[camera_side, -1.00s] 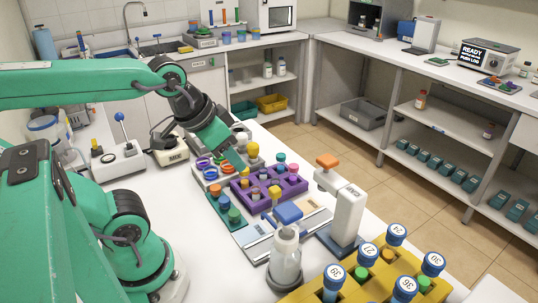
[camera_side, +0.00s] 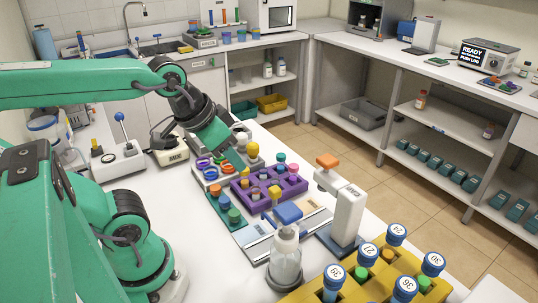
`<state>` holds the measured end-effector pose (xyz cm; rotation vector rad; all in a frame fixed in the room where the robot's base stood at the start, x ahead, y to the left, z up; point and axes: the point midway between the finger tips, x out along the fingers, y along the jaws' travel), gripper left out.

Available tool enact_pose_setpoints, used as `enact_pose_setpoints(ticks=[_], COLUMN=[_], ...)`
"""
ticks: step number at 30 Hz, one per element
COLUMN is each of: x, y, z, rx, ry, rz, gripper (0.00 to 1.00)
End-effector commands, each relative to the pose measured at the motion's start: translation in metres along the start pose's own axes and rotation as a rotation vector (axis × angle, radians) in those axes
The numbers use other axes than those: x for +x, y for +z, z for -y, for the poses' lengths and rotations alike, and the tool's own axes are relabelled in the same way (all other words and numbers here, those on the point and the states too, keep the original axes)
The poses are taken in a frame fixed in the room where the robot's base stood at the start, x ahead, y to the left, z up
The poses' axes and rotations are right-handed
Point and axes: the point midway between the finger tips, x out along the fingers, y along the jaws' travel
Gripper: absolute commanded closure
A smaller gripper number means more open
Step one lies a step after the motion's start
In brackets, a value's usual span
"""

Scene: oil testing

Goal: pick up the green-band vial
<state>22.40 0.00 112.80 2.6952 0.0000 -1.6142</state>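My gripper (camera_side: 236,160) hangs at the end of the green arm, pointing down and right, just above the back left part of the purple rack. Its fingers are small and partly merge with the objects behind, so whether they are open or shut is unclear. The purple rack (camera_side: 243,200) holds several small vials with coloured tops. A green-topped piece (camera_side: 234,216) stands in the green tray (camera_side: 213,213) left of the rack. I cannot tell which vial has a green band at this size.
A white press-like device (camera_side: 347,215) with an orange top stands right of the rack. A clear bottle (camera_side: 286,258) stands in front. A yellow rack (camera_side: 375,289) holds numbered blue-capped tubes. Coloured rings (camera_side: 211,173) lie behind the green tray.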

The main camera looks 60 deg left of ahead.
Motion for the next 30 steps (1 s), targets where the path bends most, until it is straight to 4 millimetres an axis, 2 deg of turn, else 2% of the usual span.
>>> enact_pose_setpoints(ticks=[3,6,20,30], x=[0.000,0.000,0.002,0.023], y=[0.000,0.000,-0.005,-0.034], z=[0.000,0.000,0.002,0.014], rx=[0.000,0.000,-0.013,-0.094], ry=[0.000,0.000,-0.004,-0.025], rz=[0.000,0.000,0.014,0.105], gripper=[0.64,0.49,0.49,0.49])
